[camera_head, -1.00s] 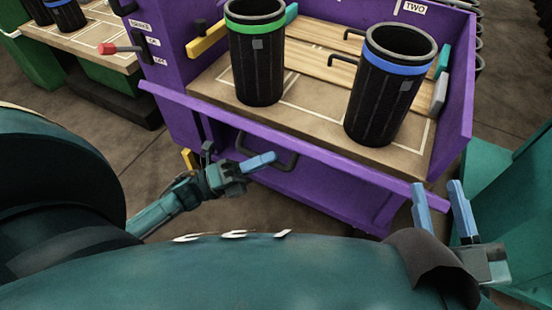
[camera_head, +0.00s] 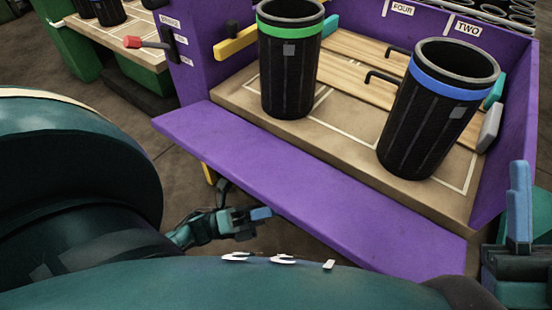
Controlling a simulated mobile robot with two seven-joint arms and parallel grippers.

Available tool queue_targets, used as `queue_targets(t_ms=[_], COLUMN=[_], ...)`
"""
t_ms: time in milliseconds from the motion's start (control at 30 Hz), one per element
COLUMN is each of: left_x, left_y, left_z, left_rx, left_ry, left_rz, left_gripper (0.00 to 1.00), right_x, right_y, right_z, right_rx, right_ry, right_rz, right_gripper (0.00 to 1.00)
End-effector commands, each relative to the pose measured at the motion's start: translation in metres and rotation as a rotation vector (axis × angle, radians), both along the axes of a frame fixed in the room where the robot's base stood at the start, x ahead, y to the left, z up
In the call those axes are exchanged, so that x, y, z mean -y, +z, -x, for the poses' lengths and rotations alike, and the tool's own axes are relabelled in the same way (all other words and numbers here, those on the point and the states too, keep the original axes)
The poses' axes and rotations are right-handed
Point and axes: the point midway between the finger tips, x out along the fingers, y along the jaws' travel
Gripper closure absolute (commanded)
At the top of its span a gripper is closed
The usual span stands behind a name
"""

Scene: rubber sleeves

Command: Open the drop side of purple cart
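The drop side (camera_head: 310,190) of the purple cart (camera_head: 512,150) is swung outward and down toward me. Its broad inner face shows along the cart's front, and the front of the tan deck (camera_head: 345,135) is uncovered. The side's outer face and handle are hidden. My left gripper (camera_head: 262,214) is near the drop side's outer edge, left of its middle. I cannot tell whether it touches the side or how far it is open. My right gripper (camera_head: 519,190) points up beside the cart's right front corner; its fingers overlap in this view, and nothing shows in it.
A black bin with a green band (camera_head: 288,75) and one with a blue band (camera_head: 430,125) stand on the deck. My body fills the foreground. Bare floor shows at the left.

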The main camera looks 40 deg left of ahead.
Motion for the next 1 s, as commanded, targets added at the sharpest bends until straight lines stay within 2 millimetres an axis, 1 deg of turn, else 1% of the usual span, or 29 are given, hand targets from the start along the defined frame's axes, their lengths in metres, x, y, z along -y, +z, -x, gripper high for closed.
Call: queue_targets(t_ms=[33,200,500,533,767,800,1000], left_x=[-0.0017,-0.0019,-0.0021,-0.0021,-0.0011,-0.0010,-0.0005], left_y=[-0.0004,0.0004,0.0019,0.0020,0.0013,0.0012,0.0006], left_z=[-0.0039,-0.0039,-0.0042,-0.0042,-0.0022,-0.0019,-0.0011], left_rx=[0.011,0.022,0.026,0.026,0.025,0.025,0.024], left_ry=[0.010,0.011,0.011,0.011,0.005,0.005,0.002], left_rz=[0.004,0.005,0.006,0.006,0.005,0.005,0.005], left_gripper=[1.00,1.00,1.00,0.84,0.65,0.64,0.64], right_x=[0.0002,0.0005,0.0006,0.0006,0.0006,0.0006,0.0006], right_y=[0.0012,0.0057,0.0065,0.0065,0.0065,0.0065,0.0063], right_z=[0.0007,0.0020,0.0022,0.0022,0.0022,0.0022,0.0021], right_rx=[0.022,0.049,0.050,0.050,0.050,0.049,0.049], right_ry=[-0.001,0.000,0.000,0.000,0.000,0.000,0.000], right_rz=[0.003,0.005,0.006,0.006,0.006,0.005,0.005], right_gripper=[0.64,0.64,0.64,0.64,0.64,0.64,0.64])
